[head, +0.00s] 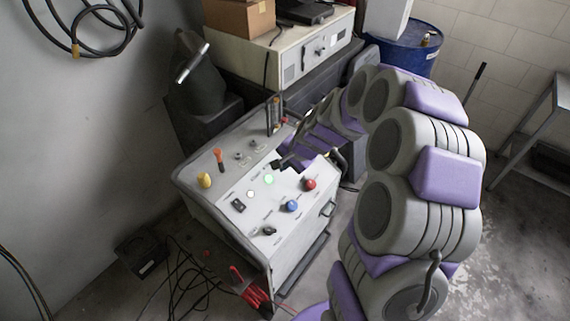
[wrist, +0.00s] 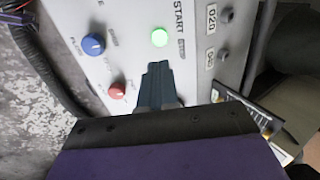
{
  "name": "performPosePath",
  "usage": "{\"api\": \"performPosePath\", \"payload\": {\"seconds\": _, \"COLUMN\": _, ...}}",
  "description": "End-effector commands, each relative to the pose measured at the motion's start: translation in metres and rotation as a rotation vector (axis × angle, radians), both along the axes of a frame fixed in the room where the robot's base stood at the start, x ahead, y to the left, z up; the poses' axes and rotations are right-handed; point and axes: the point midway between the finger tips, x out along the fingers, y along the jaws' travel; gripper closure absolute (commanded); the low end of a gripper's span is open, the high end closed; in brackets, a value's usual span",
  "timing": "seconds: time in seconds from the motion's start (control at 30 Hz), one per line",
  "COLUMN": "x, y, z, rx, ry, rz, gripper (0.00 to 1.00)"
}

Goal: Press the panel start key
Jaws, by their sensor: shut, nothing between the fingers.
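The control panel (head: 228,196) is the sloped light-grey top of a cabinet, left of my arm. The start key is a round button lit green (head: 269,180); in the wrist view the green key (wrist: 160,37) sits beside the printed word START. My gripper (head: 279,164) is over the panel, close to the key. In the wrist view my gripper (wrist: 154,68) is shut and empty, its dark tips pointing toward the green key with a small gap in the picture. Whether the tips touch the panel surface cannot be told.
A red knob (head: 310,184) and a blue knob (head: 292,206) sit near the key. A yellow knob (head: 204,180) and an orange-handled lever (head: 219,158) stand on the panel's left. A beige instrument box (head: 290,58) is behind. Cables (head: 190,280) lie on the floor.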

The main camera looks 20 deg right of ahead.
Motion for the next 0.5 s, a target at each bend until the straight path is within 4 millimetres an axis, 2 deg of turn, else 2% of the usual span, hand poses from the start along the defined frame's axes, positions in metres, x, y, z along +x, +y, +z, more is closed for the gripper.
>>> {"api": "performPosePath", "payload": {"seconds": 0.03, "x": 0.003, "y": 0.004, "z": -0.013, "rx": 0.000, "ry": 0.004, "rz": 0.002, "gripper": 1.00}}
{"api": "performPosePath", "payload": {"seconds": 0.3, "x": 0.022, "y": 0.020, "z": -0.058, "rx": 0.000, "ry": 0.005, "rz": 0.004, "gripper": 1.00}}
{"api": "performPosePath", "payload": {"seconds": 0.5, "x": 0.033, "y": 0.025, "z": -0.078, "rx": -0.001, "ry": -0.002, "rz": 0.000, "gripper": 1.00}}
